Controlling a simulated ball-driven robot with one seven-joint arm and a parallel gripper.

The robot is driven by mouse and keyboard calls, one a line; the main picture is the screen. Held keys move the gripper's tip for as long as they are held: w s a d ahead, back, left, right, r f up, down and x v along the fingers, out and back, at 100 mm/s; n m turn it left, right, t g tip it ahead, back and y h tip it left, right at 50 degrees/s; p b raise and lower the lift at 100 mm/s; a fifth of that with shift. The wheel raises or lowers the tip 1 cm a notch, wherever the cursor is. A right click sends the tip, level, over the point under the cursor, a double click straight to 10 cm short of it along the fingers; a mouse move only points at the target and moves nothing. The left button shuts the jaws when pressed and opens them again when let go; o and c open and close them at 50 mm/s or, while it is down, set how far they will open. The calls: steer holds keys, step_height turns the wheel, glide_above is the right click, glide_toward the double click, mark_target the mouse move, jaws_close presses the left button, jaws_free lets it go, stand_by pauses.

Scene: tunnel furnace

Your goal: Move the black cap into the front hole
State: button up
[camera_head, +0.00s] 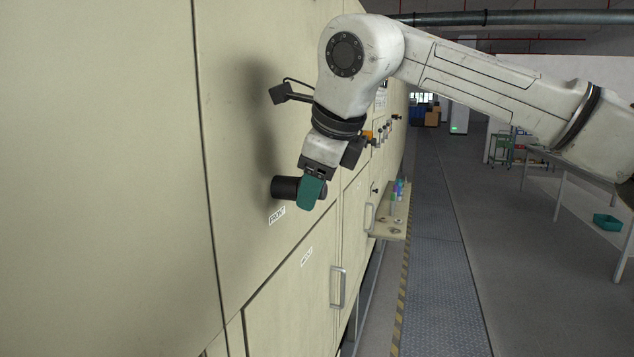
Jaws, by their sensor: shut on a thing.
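The black cap (286,188) is a dark cylinder lying sideways. It is held at the furnace wall, just above the label reading FRONT (277,215). My gripper (311,193) has green fingers, points down and is shut on the cap's right part. The cap's left end faces the cream wall panel. I cannot tell whether it touches the wall or sits inside a hole. The front hole is not visible; the cap and gripper may cover it.
The cream furnace wall (110,150) fills the left side. A second label (306,257) and a door handle (338,287) are lower right of the cap. A small shelf (390,225) with several items juts out farther along. The walkway (440,270) is clear.

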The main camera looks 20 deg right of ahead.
steer(key=o, duration=1.2)
steer(key=shift+c, duration=0.2)
steer(key=shift+r, duration=0.1)
steer(key=p+v, duration=0.2)
steer(key=v, duration=0.4)
steer(key=shift+s+r, duration=0.3)
